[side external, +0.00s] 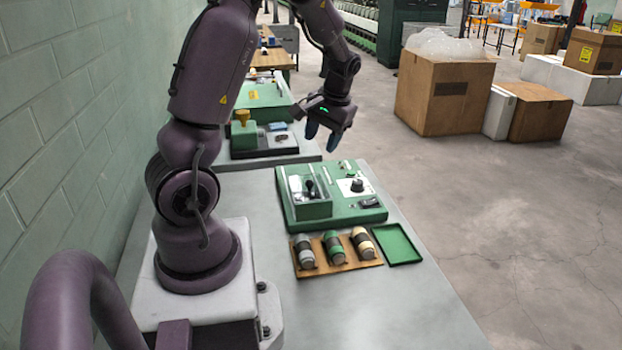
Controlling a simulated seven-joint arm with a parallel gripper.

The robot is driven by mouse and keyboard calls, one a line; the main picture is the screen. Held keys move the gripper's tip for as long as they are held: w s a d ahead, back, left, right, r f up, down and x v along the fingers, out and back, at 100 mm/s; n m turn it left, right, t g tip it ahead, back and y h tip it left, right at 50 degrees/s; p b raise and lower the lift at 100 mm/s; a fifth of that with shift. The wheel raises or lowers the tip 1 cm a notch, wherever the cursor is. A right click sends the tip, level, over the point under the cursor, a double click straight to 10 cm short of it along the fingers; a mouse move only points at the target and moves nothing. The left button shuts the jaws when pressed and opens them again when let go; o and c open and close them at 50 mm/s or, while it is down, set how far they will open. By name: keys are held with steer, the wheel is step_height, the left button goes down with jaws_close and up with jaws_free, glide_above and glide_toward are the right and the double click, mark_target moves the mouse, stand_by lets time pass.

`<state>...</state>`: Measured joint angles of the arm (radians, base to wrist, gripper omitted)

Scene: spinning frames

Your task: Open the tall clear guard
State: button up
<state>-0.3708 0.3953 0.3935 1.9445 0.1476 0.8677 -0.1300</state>
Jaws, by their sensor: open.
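The tall clear guard (298,193) is a see-through box on the left part of the green panel (347,217). A dark lever or switch shows inside it. The guard stands upright and looks closed, though its lid edge is too small to tell for sure. My gripper (323,139) points down, above and beyond the panel's back edge. Its two dark blue fingers are apart, with nothing between them. It is clear of the guard.
A black knob on a white plate (346,188) sits right of the guard. In front are a brown rack (318,270) with three cylinders and an empty green tray (403,255). Another green device (263,110) stands behind. The grey table (400,310) is bare in front.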

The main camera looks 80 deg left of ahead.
mark_target(311, 181)
steer(key=x, duration=1.2)
steer(key=shift+w+a+f, duration=0.15)
steer(key=shift+a+f, duration=0.1)
jaws_close()
